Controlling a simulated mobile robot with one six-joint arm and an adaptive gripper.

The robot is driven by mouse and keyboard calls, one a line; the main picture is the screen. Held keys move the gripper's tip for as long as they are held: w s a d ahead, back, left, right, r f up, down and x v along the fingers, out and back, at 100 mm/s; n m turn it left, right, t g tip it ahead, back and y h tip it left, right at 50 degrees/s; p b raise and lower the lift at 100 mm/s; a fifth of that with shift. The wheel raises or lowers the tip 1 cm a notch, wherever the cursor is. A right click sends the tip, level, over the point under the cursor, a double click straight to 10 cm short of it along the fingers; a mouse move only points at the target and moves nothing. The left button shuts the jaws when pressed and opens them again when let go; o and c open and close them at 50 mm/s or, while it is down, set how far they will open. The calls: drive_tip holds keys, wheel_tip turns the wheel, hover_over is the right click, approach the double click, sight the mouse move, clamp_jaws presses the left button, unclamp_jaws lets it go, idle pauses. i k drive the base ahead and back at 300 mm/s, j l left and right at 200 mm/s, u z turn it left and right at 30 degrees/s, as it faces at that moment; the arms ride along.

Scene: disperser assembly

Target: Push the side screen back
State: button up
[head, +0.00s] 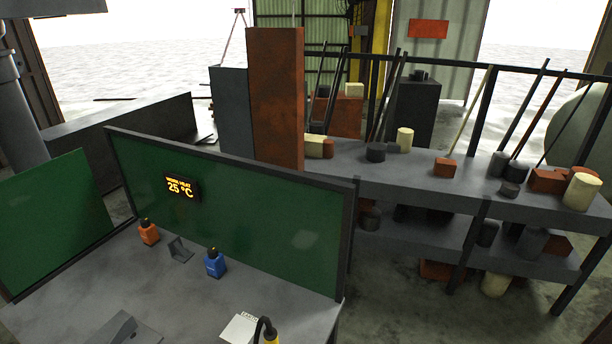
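A green side screen (52,222) with a dark frame stands at the left, along the left side of a grey table (185,300). A longer green screen (262,238) with a dark frame stands along the table's back edge. A gap shows between the side screen's right edge and the back screen's left end. The side screen's left part is cut off by the picture edge. My gripper is not in this view.
An orange bottle (149,232), a small dark bracket (180,250) and a blue bottle (214,263) stand before the back screen, which bears a "25 °C" display (182,187). A white label (239,329) and a black-and-yellow item (268,333) are at the front. A cluttered shelf (400,180) stands right.

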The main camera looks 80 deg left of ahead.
sight(52, 212)
drive_tip(key=u, duration=4.4)
drive_tip(key=i+j+u, duration=0.25)
drive_tip(key=i+j, duration=1.15)
drive_tip(key=i+l+u, duration=0.2)
drive_tip(key=i+l, duration=0.9)
drive_tip(key=l, duration=0.15)
